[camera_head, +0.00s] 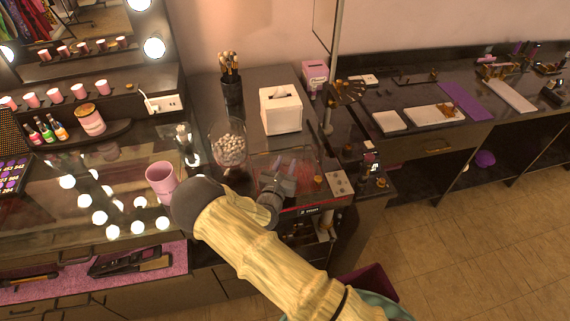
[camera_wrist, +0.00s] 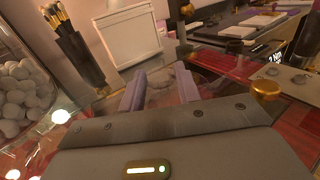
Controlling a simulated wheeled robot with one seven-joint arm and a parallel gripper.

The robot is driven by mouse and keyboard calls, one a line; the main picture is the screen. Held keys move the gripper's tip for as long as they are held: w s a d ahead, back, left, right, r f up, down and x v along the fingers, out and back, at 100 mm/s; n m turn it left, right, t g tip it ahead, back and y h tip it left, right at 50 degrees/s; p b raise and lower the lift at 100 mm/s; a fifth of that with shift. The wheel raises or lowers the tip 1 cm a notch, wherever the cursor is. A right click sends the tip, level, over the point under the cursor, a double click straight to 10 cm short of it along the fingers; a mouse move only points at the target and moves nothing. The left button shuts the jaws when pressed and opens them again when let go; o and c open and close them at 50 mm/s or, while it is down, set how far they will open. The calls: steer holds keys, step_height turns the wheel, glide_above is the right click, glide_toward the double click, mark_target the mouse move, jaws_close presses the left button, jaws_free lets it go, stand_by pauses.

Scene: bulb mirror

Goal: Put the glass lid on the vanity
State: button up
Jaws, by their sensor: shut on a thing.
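The vanity (camera_head: 105,178) is at the left, with a glossy top reflecting lit bulbs. The glass jar (camera_head: 228,145) of white cotton balls stands uncovered; it also shows in the wrist view (camera_wrist: 20,92).
A white tissue box (camera_head: 281,112) and a brush holder (camera_head: 233,97) stand behind my gripper. A pink cup (camera_head: 161,181) is near the vanity's right side. A gold knob (camera_wrist: 265,90) is right of the fingers. The vanity's middle has free room.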

steer(key=shift+f, duration=0.35)
steer(key=o, duration=1.1)
steer(key=shift+c, duration=0.2)
steer(key=shift+r, duration=0.1)
steer(key=shift+r, duration=0.55)
steer(key=b+v, duration=0.3)
steer(key=v, duration=0.8)
steer(key=shift+s+f+b, duration=0.15)
steer(key=shift+b, duration=0.2)
steer(key=shift+s+a, duration=0.1)
steer(key=shift+s, duration=0.25)
